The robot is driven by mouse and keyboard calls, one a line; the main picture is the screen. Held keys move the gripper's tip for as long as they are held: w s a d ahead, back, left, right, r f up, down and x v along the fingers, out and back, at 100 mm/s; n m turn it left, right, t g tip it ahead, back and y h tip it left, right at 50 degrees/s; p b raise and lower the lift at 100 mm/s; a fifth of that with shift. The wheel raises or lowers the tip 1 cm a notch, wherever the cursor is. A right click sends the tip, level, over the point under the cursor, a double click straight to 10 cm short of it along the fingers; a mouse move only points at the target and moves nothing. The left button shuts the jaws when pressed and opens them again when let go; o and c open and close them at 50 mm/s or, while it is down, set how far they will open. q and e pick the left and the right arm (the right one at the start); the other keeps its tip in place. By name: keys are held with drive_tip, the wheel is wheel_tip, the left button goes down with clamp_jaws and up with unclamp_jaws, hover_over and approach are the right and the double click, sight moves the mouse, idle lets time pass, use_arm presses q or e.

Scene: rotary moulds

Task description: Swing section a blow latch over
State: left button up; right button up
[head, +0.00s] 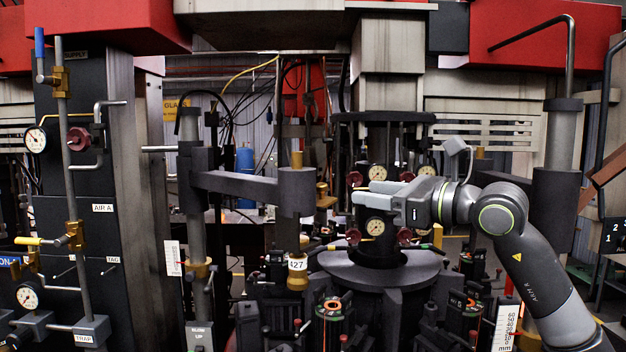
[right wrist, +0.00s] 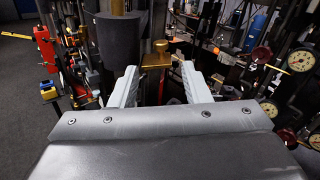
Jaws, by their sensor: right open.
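My right gripper (head: 362,194) reaches in from the right at mid-height, its pale fingers pointing left and apart with nothing between them. In the right wrist view the two fingers (right wrist: 160,86) stand open, with a brass block (right wrist: 155,60) on a post beyond the gap and a dark cylinder (right wrist: 117,42) just left of it. A small box (head: 200,336) at the lower left bears a label that seems to read BLOW. I cannot tell which part is the section a blow latch. My left gripper is not in view.
A dark swing arm (head: 238,184) joins a post to a brass-topped cylinder (head: 296,190) with a 427 tag. Gauges with red knobs (head: 376,226) stand close around my right gripper, above a dark round table (head: 372,272). A panel with valves (head: 75,215) fills the left.

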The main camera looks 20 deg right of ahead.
sight(319, 184)
drive_tip(key=p+x, duration=0.5)
drive_tip(key=x, duration=0.7)
drive_tip(key=shift+w+p, duration=0.25)
drive_tip(key=shift+p, duration=0.1)
drive_tip(key=shift+w+a+f, duration=0.1)
drive_tip(key=shift+w+a, duration=0.4)
drive_tip(key=shift+w, duration=0.05)
drive_tip(key=c, duration=0.9)
clamp_jaws()
